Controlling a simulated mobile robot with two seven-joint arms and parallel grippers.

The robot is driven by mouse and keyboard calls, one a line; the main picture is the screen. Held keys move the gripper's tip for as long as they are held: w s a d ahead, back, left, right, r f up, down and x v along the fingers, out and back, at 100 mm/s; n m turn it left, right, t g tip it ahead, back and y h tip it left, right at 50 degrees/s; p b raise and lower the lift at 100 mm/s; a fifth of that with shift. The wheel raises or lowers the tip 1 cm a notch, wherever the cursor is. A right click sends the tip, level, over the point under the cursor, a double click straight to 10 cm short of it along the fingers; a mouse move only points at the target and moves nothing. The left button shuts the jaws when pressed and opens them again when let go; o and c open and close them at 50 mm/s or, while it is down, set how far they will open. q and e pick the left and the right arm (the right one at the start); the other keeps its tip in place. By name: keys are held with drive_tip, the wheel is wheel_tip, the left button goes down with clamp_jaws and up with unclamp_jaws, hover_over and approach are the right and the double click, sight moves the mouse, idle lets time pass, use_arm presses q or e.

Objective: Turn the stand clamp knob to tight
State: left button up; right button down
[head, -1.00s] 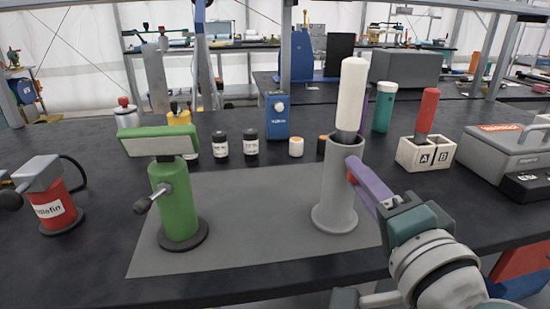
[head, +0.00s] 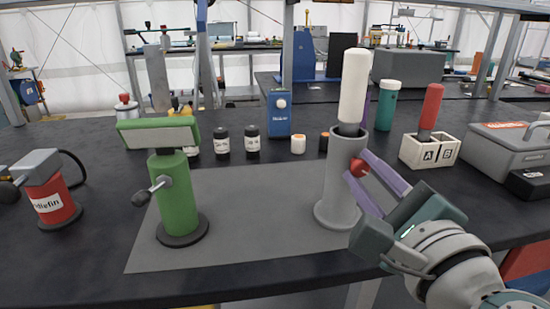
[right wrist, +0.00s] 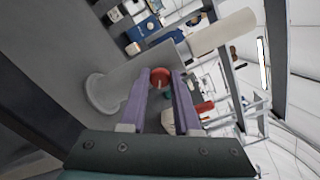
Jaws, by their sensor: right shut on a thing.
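The grey stand (head: 337,205) is an upright tube on a round base, with a white rod (head: 354,85) standing in its top. A small red clamp knob (head: 359,168) is on the stand's right side; it also shows in the right wrist view (right wrist: 160,78). My right gripper (head: 356,166) has its purple fingers on either side of the knob, shut on it. In the right wrist view the fingertips (right wrist: 160,77) flank the knob. Any mark showing how tight the knob is cannot be made out. My left gripper is not in view.
A green stand (head: 177,205) with a side handle is at the left of the grey mat (head: 260,225). A white A/B box (head: 430,152) with a red-handled tool is to the right, near a grey case (head: 500,150). Dark jars (head: 252,143) stand behind the mat.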

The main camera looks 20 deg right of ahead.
drive_tip(key=m+b, duration=0.1)
drive_tip(key=m, duration=0.5)
drive_tip(key=shift+f+m, duration=0.1)
drive_tip(key=shift+m, duration=0.2)
drive_tip(key=shift+m+b, duration=0.5)
drive_tip(key=shift+m, duration=1.8)
drive_tip(key=c, duration=0.6)
unclamp_jaws()
drive_tip(key=b+v, duration=0.4)
drive_tip(key=v, duration=0.6)
drive_tip(key=shift+b, duration=0.35)
